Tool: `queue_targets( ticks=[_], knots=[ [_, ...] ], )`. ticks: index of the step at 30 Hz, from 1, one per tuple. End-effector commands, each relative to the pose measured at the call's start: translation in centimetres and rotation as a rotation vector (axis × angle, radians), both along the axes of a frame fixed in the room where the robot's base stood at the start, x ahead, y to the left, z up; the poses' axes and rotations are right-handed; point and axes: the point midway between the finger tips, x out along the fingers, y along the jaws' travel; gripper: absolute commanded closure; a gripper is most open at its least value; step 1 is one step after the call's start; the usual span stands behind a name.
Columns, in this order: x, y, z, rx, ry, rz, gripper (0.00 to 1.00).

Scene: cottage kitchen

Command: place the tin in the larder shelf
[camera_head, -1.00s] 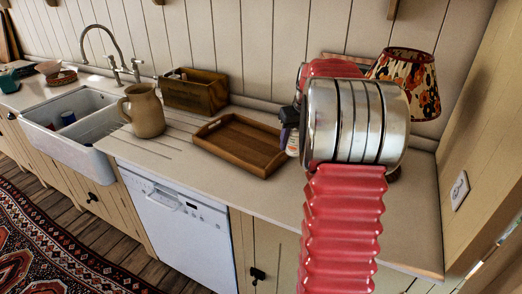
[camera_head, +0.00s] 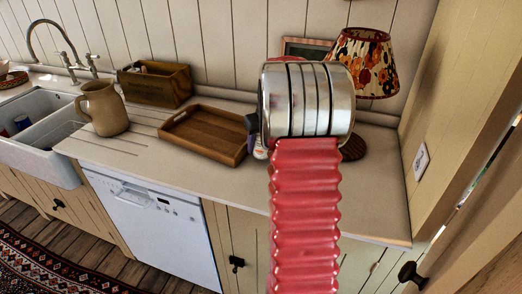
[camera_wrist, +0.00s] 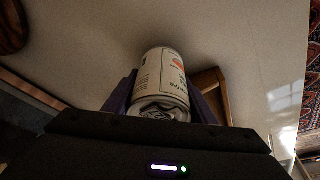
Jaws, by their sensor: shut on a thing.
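The tin (camera_wrist: 162,72) is a pale can with a printed label, dark lettering and an orange mark. In the wrist view my gripper (camera_wrist: 163,88) is shut on it, with a dark purple finger on each side. In the head view my arm hides most of the gripper; a dark part (camera_head: 252,124) shows at its left, with a small bit of the tin (camera_head: 260,153) below. They appear above the worktop, right of the wooden tray. I cannot identify the larder shelf in either view.
The worktop (camera_head: 130,152) holds a wooden tray (camera_head: 190,147), a jug (camera_head: 103,108), a wooden box (camera_head: 153,84) and a floral lamp (camera_head: 362,62). A white sink (camera_head: 40,160) is left. A wall with a socket (camera_head: 421,161) and a dark knob (camera_head: 411,276) stand right.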

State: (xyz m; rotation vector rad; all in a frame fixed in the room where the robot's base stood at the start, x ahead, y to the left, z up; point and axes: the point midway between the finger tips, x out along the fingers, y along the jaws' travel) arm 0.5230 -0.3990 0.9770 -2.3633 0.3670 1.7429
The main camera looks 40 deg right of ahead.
Motion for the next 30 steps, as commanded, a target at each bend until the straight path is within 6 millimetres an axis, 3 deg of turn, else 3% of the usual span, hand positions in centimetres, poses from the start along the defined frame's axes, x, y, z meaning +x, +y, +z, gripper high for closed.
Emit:
queue_targets(
  ticks=[6, 18, 19, 26, 30],
  knots=[
    [0.0, 0.0, -2.6, 0.001, 0.000, 0.000, 0.87],
    [0.1, 0.0, -3.0, -0.001, -0.001, 0.001, 0.87],
    [0.0, 0.0, -3.0, 0.000, 0.000, 0.001, 0.48],
    [0.1, 0.1, -3.0, 0.000, 0.000, 0.001, 0.32],
    [0.1, 0.1, -3.0, 0.000, 0.000, 0.001, 0.30]
  ],
)
